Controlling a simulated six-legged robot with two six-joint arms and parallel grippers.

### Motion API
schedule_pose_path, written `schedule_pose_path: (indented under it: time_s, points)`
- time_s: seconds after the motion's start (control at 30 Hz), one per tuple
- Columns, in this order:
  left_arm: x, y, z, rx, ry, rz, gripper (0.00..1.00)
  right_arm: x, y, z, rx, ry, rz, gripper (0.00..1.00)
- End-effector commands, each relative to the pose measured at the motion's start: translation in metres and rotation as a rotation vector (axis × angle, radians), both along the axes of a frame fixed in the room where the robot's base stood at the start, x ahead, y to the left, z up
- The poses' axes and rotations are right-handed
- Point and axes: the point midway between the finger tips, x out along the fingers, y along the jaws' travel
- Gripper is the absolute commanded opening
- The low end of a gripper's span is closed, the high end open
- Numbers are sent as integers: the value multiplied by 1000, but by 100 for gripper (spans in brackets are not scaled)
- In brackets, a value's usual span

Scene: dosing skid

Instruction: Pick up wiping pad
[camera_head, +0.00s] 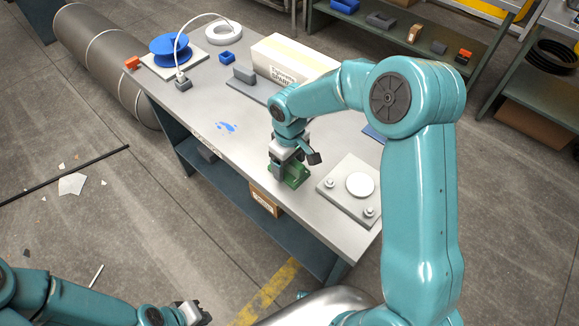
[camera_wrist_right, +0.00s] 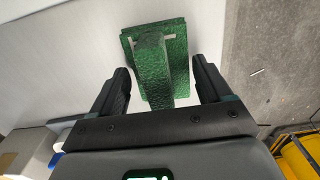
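The wiping pad (camera_head: 293,175) is green with a raised block on top and lies near the front edge of the metal table. My right gripper (camera_head: 285,166) is directly above it, pointing down. In the right wrist view the pad (camera_wrist_right: 158,62) lies between the two black fingers of my right gripper (camera_wrist_right: 163,88). The fingers are apart, one on each side of the raised block, with gaps visible. My left gripper (camera_head: 197,312) is low at the bottom left, away from the table; its finger gap is too small to judge.
A blue liquid patch (camera_head: 227,127) is on the table (camera_head: 200,100) left of the pad. A plate with a white disc (camera_head: 360,184) is to the right. A white box (camera_head: 295,62), a blue spool (camera_head: 174,48) and a grey bracket (camera_head: 243,73) stand farther back.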

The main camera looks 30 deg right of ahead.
Motion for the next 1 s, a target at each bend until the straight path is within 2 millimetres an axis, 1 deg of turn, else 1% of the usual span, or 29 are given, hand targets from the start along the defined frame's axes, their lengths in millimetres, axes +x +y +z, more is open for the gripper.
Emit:
schedule_pose_path:
  time_s: [0.03, 0.1, 0.4, 0.47, 0.57, 0.67, 0.73, 1.0]
  points:
    - [0, 0, 0, 0, 0, 0, 0, 0, 0, 0, 0, 0, 0, 61]
    - [0, 0, 0, 0, 0, 0, 0, 0, 0, 0, 0, 0, 0, 42]
    - [0, 0, 0, 0, 0, 0, 0, 0, 0, 2, 0, 0, 0, 42]
    - [0, 0, 0, 0, 0, 0, 0, 0, 0, 5, -1, -1, 0, 42]
    - [0, 0, 0, 0, 0, 0, 0, 1, 0, 15, -1, -3, -1, 42]
    - [0, 0, 1, 0, 0, 0, 0, 1, 0, 33, 0, -5, 0, 42]
    - [0, 0, 1, 0, 0, 0, 0, 1, 0, 50, -1, -7, 0, 42]
    - [0, 0, 5, 0, 0, 0, 0, 1, 0, 136, 0, -6, 0, 42]
